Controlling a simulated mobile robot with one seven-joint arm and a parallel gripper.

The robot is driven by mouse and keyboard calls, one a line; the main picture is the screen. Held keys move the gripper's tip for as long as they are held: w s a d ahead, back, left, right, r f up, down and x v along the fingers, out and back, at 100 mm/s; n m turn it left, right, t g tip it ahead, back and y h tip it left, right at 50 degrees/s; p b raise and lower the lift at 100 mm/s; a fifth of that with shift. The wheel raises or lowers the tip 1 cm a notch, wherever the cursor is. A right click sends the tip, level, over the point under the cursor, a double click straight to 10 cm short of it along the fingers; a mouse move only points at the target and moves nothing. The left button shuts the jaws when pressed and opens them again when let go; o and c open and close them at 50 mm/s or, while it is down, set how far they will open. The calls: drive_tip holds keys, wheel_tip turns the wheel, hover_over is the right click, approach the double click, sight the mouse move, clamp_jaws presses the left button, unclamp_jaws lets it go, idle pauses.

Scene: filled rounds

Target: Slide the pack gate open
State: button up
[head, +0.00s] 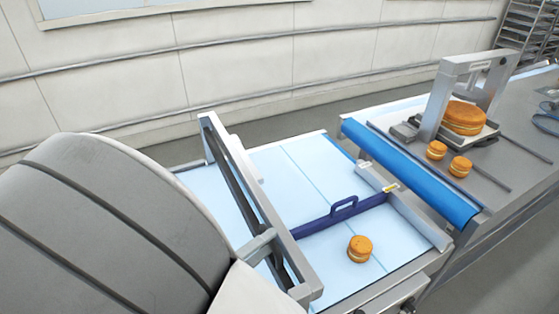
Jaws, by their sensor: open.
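A dark blue bar with a raised loop handle (344,208) lies across the light blue belt; it looks like the pack gate. Its right end meets a grey side rail (408,212) with small yellow and white labels. Its left end reaches a grey metal frame (250,195) over the belt. A round orange-brown filled cake (360,248) sits on the belt on the near side of the bar, apart from it. My gripper is not in view; a large grey link at the left looks like part of my arm and hides the belt's left side.
Racks stand far right. A wall with rails runs behind.

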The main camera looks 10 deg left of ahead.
drive_tip(key=shift+s, duration=0.1)
drive_tip(key=b+v, duration=0.1)
drive_tip(key=v, duration=1.6)
drive_tip(key=shift+a+b, duration=0.15)
drive_tip(key=shift+b, duration=0.2)
drive_tip(key=shift+r, duration=0.1)
